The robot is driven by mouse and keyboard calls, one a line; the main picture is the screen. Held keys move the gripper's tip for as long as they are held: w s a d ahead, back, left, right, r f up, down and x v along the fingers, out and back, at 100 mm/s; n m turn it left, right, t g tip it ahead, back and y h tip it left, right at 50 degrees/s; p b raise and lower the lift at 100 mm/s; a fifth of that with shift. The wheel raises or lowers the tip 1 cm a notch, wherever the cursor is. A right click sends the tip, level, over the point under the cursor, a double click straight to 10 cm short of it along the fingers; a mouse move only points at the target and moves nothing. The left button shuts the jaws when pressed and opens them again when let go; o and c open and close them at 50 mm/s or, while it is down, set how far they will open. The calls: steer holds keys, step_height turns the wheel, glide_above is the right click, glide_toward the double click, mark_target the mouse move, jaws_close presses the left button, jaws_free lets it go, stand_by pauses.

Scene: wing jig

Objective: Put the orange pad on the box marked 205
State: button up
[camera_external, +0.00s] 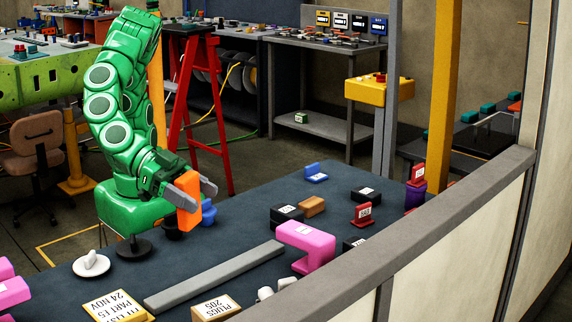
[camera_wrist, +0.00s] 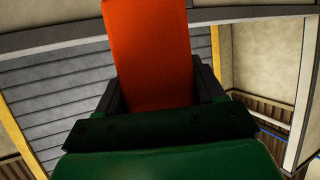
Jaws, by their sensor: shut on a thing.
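My gripper (camera_external: 197,194) is shut on the orange pad (camera_external: 188,212). It holds the pad upright above the left part of the dark table. In the wrist view the orange pad (camera_wrist: 150,50) stands between the two dark fingers of my gripper (camera_wrist: 158,88). A tan piece lettered "PLUGS 205" (camera_external: 216,308) lies at the front of the table, cut by the picture's bottom edge. It is below and to the right of my gripper, and the pad is apart from it. The wrist view does not show it.
A long grey bar (camera_external: 215,276) lies between my gripper and a pink bracket (camera_external: 308,246). A white knobbed disc (camera_external: 91,264) and a lettered card (camera_external: 118,306) are at front left. A blue piece (camera_external: 208,212) is behind the pad. A grey-topped wall (camera_external: 420,205) bounds the right.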

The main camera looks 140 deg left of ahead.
steer(key=shift+w+d+f, duration=0.6)
steer(key=shift+w+f, duration=1.35)
steer(key=shift+f, duration=0.05)
steer(key=shift+w+d+f, duration=0.65)
steer(key=shift+w+f, duration=1.25)
steer(key=shift+f, duration=0.15)
steer(key=shift+w+d+f, duration=0.6)
steer(key=shift+w+f, duration=1.35)
steer(key=shift+f, duration=0.05)
steer(key=shift+f, duration=0.15)
steer(key=o, duration=1.1)
steer(key=shift+c, duration=0.2)
steer(key=shift+s+d+r, duration=0.1)
steer(key=shift+s+r, duration=0.05)
steer(key=shift+r, duration=0.1)
steer(key=v, duration=1.1)
steer(key=shift+s, duration=0.3)
